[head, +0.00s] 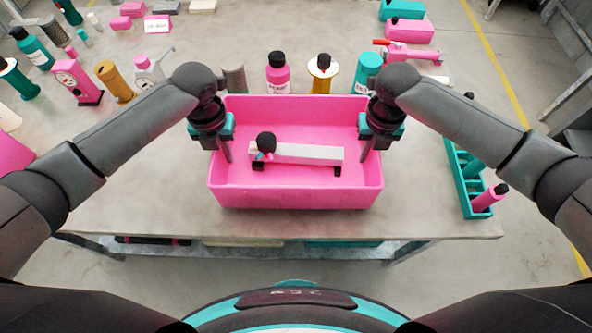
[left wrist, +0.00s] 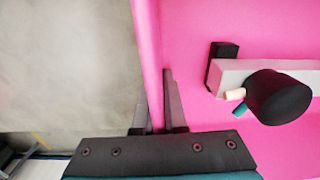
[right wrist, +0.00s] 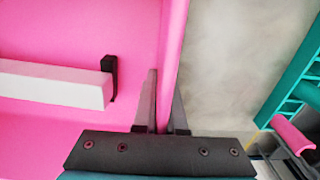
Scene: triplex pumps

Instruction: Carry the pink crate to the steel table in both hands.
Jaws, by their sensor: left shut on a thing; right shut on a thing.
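The pink crate (head: 296,196) is in the middle of the head view, level, above or on the front part of a grey-topped table (head: 140,200). I cannot tell whether its base touches the tabletop. Inside lies a pale bar-shaped part with a black knob (head: 312,153). My left gripper (head: 229,150) is shut on the crate's left wall, with one finger on each side in the left wrist view (left wrist: 165,108). My right gripper (head: 364,147) is shut on the right wall, as the right wrist view (right wrist: 163,105) shows.
Behind the crate stand a pink bottle (head: 278,75), a gold and white part (head: 322,75) and a teal cylinder (head: 367,70). A teal rack (head: 470,185) is at the right edge. Several pump parts stand at the left. The tabletop left of the crate is clear.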

